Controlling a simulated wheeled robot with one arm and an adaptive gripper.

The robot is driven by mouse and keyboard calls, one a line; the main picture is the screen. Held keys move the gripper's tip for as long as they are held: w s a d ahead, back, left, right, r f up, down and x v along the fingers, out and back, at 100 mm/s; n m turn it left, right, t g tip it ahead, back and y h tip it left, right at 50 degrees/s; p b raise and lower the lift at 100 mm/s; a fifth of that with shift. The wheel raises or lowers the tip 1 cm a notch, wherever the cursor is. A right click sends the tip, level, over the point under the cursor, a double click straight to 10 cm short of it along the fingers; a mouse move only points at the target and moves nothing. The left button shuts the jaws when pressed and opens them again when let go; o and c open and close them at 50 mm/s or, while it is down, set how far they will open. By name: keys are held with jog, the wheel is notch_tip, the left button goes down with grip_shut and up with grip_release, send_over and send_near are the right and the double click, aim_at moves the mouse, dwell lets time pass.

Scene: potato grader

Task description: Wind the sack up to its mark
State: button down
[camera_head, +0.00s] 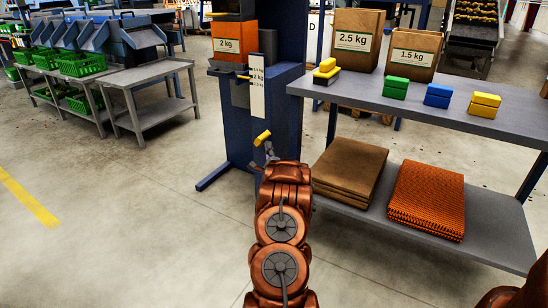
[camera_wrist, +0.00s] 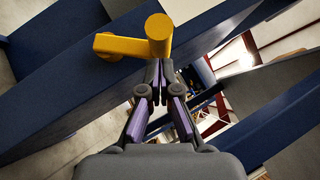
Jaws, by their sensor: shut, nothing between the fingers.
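An orange sack (camera_head: 228,45) labelled 2 kg sits in the blue machine (camera_head: 282,60). A white scale plate (camera_head: 257,88) with several kg marks hangs beside it on the right, its small print hard to read. A yellow crank handle (camera_head: 262,137) sticks out low on the machine's front. In the wrist view the yellow crank (camera_wrist: 158,35) shows its round grip end and its arm, just beyond my fingertips. My gripper (camera_head: 269,153) is shut and empty, close below the crank. In the wrist view its fingertips (camera_wrist: 160,70) meet; I cannot tell whether they touch the crank.
A grey bench (camera_head: 447,112) on the right bears two brown paper sacks (camera_head: 357,40) and green, blue and yellow blocks. Folded brown (camera_head: 349,170) and orange sacks (camera_head: 427,198) lie on its lower shelf. Grey tables (camera_head: 150,75) with green crates stand left. The left floor is clear.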

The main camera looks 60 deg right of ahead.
aim_at(260, 140)
jog(key=shift+w+r, duration=0.2)
jog(key=shift+w, duration=0.2)
jog(key=shift+w+r+n+y+p, duration=0.3)
jog(key=shift+w+r+n+p, duration=0.3)
jog(key=shift+p, duration=0.35)
jog(key=shift+a, duration=0.15)
